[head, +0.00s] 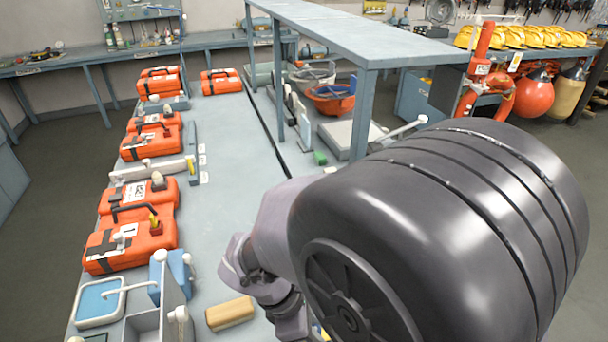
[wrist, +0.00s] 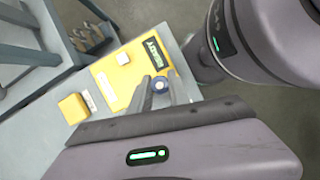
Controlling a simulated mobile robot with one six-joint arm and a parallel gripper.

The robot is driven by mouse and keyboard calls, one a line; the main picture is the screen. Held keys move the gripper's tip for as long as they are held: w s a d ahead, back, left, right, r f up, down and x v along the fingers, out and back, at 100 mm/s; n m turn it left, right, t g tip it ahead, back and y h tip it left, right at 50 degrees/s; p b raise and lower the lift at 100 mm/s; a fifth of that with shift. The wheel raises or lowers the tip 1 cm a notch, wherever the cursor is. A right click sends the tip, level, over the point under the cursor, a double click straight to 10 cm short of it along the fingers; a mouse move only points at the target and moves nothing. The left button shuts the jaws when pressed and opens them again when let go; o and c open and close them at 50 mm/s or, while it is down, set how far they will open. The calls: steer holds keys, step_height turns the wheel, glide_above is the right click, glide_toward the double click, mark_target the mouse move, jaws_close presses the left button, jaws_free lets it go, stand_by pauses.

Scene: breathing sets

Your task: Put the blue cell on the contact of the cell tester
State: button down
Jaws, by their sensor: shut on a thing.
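In the wrist view my gripper (wrist: 160,92) is shut on the blue cell (wrist: 160,85), seen end-on as a small round blue thing with a paler centre. A yellow flat-topped box, which looks like the cell tester (wrist: 115,80), lies behind the fingertips, with a dark display (wrist: 155,55) at its upper right. A small pale square block (wrist: 122,58), perhaps the contact, is on its top, up and left of the held cell. The cell's height above the tester cannot be told. In the head view my arm hides the gripper, the cell and most of the tester.
A small yellow block (wrist: 72,107) sits left of the tester in the wrist view. In the head view a tan block (head: 230,313), a grey divided tray (head: 145,325) and orange cases (head: 130,245) stand on the grey bench (head: 222,190). A raised shelf (head: 340,35) runs along the right.

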steer(key=w, duration=0.3)
steer(key=w+f+b, duration=0.1)
steer(key=w, duration=0.1)
steer(key=shift+w+a, duration=0.15)
steer(key=shift+a, duration=0.05)
step_height(320, 180, down, 3)
steer(key=shift+f+b, duration=0.15)
steer(key=shift+b, duration=1)
steer(key=shift+r, duration=0.2)
steer(key=shift+f, duration=0.15)
steer(key=c, duration=1.2)
jaws_free()
steer(key=shift+c, duration=0.2)
